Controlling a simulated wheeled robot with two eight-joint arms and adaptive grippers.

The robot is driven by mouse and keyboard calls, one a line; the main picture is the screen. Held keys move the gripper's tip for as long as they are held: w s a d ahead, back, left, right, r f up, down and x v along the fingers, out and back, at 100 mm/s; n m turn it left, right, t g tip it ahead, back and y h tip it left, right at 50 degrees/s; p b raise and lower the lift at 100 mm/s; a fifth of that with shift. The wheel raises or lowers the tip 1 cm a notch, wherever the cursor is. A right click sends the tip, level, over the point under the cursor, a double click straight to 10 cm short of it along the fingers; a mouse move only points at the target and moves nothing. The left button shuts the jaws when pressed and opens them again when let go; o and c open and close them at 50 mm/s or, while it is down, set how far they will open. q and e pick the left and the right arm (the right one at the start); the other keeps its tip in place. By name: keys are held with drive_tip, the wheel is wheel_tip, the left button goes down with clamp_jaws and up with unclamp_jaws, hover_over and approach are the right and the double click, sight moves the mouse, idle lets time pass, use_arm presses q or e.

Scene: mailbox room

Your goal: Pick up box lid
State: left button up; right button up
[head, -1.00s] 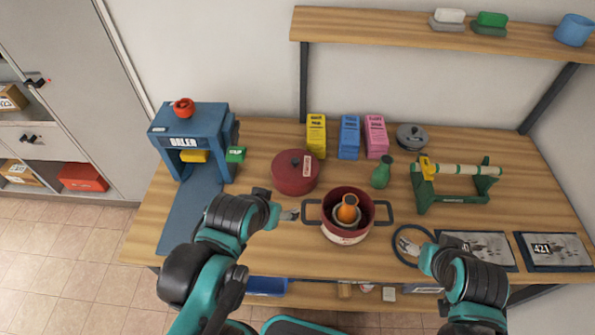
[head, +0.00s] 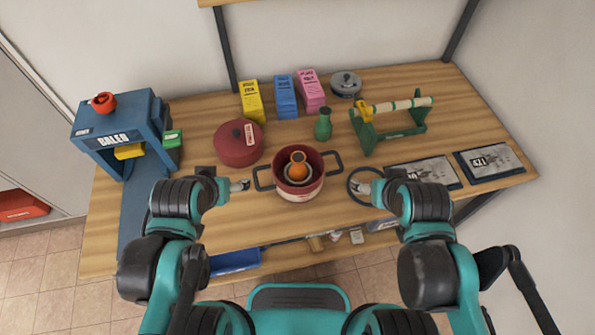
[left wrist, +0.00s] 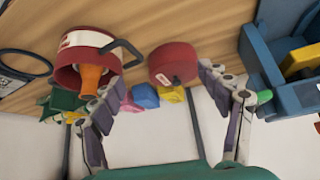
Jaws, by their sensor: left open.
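No rectangular box lid stands out. A red round lid-like piece (head: 238,147) with a dark knob and a white label sits on the table, left of an open red pot (head: 316,163). In the left wrist view the red round piece (left wrist: 173,63) shows between the spread fingers and beyond them. My left gripper (head: 240,185) is open and empty, just in front of this piece and apart from it. My right gripper (head: 362,187) is right of the pot, close to a dark ring (head: 351,178); its fingers are too small to read.
The pot holds an orange vase (head: 298,170). A blue machine (head: 118,125) stands at left. Yellow (head: 251,102), blue (head: 285,97) and pink (head: 311,91) boxes, a grey lid (head: 346,84), a green vase (head: 323,125) and a green stand (head: 390,125) are behind and to the right.

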idle(0.4)
use_arm(q)
drive_tip(key=c, duration=0.7)
drive_tip(key=shift+o, duration=0.2)
drive_tip(key=w+r+m+g+p, duration=0.1)
drive_tip(key=w+r+p, duration=0.2)
drive_tip(key=w+r, duration=0.15)
drive_tip(key=m+g+p, duration=0.5)
drive_tip(key=g+p, duration=0.1)
drive_tip(key=p, duration=0.1)
hover_over(236, 131)
drive_tip(key=f, duration=0.4)
drive_tip(key=shift+w+a+f, duration=0.1)
drive_tip(key=shift+a+f, duration=0.2)
drive_tip(key=shift+a, duration=0.05)
drive_tip(key=shift+w+f, duration=0.25)
drive_tip(key=shift+f, duration=0.35)
drive_tip(key=shift+s+d+f+b, duration=0.15)
drive_tip(key=shift+f+b, duration=0.2)
drive_tip(key=shift+f, duration=1.5)
drive_tip(key=shift+s+d+f+b, duration=0.15)
drive_tip(key=shift+f+b, duration=0.2)
drive_tip(key=shift+f, duration=1.5)
